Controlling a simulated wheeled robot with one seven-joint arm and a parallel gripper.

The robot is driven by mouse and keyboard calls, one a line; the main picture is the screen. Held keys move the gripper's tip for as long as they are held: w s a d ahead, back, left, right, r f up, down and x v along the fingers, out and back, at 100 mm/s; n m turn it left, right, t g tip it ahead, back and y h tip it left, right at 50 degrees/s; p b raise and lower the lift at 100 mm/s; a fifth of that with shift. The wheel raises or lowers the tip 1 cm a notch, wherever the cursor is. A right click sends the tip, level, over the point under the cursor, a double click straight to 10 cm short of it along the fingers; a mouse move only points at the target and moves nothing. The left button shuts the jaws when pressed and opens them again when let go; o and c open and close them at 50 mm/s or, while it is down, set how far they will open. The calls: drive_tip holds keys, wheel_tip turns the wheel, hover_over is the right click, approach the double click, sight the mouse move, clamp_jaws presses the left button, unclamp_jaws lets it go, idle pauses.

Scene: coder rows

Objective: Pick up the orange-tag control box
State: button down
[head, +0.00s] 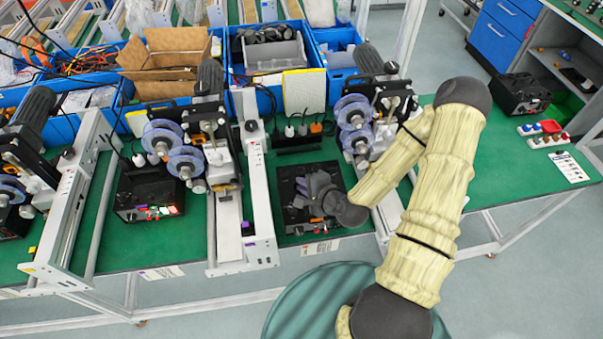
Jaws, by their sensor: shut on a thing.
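A black control box (292,178) sits on the green bench just right of the middle, between two coder frames. A small orange mark (317,220) shows near its front edge. My gripper (313,200) reaches down onto it from the right and is shut on it. The gripper and wrist cover much of its top, and the fingertips' contact is hard to make out. The box looks level and at or close to the bench; I cannot tell if there is a gap.
Grey coder frames with purple reels (186,162) stand close on both sides. Blue bins (313,83) line the back. The right bench is largely clear.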

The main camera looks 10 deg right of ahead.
drive_tip(key=shift+s+r+p, duration=0.15)
drive_tip(key=shift+s+p, duration=0.4)
drive_tip(key=shift+p, duration=0.5)
drive_tip(key=shift+s+r+p, duration=0.15)
drive_tip(key=shift+s+p, duration=0.35)
drive_tip(key=shift+p, duration=0.55)
drive_tip(key=shift+s+f+p, duration=0.1)
drive_tip(key=shift+s+p, duration=0.15)
drive_tip(key=shift+p, duration=0.05)
drive_tip(key=shift+f, duration=0.1)
